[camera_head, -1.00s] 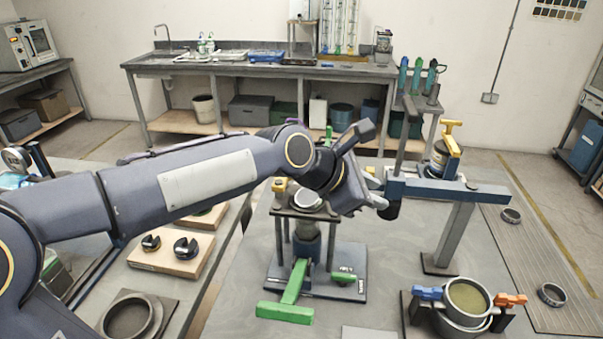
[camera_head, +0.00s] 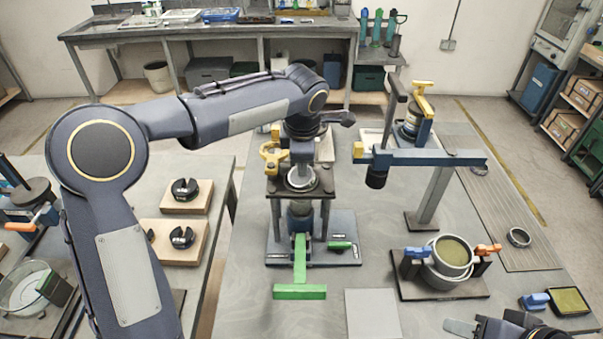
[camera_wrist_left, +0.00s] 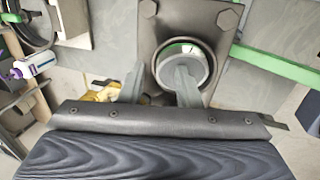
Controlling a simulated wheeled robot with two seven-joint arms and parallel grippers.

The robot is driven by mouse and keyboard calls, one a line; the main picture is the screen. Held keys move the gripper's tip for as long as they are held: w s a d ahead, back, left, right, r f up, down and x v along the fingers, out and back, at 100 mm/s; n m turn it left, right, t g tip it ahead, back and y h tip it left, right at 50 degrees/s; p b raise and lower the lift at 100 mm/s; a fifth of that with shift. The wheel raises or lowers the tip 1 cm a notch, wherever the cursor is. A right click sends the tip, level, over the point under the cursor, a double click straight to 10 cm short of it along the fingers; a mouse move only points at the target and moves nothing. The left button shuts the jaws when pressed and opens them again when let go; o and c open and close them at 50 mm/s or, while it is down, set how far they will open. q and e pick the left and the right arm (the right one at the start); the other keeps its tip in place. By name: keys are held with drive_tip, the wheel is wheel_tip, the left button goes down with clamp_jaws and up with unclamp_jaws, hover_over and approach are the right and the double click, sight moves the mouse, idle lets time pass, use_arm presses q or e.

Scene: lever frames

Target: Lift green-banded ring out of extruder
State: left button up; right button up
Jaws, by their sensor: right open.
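The extruder (camera_head: 328,193) stands mid-table, with a dark top plate and a green lever (camera_head: 300,291) toward the front. The metal ring (camera_head: 301,179) sits in the plate's round opening; in the left wrist view the ring (camera_wrist_left: 200,62) shows a green edge. My left gripper (camera_head: 302,160) points down just above it, its fingertips partly hidden in the head view. In the left wrist view my left gripper (camera_wrist_left: 160,82) has its fingers apart, one over the ring's mouth and one outside it; contact is unclear. My right gripper (camera_head: 485,328) is open at the bottom right, partly cut off.
A blue arm on a grey post (camera_head: 430,157) stands right of the extruder. A clamped container (camera_head: 450,257) and a loose ring (camera_head: 519,237) are farther right. A yellow part (camera_head: 272,156) is beside the plate. The grey sheet (camera_head: 372,313) in front is clear.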

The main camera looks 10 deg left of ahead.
use_arm(q)
drive_tip(key=shift+w+f, duration=0.15)
drive_tip(key=shift+f, duration=0.45)
clamp_jaws()
drive_tip(key=shift+r, duration=0.1)
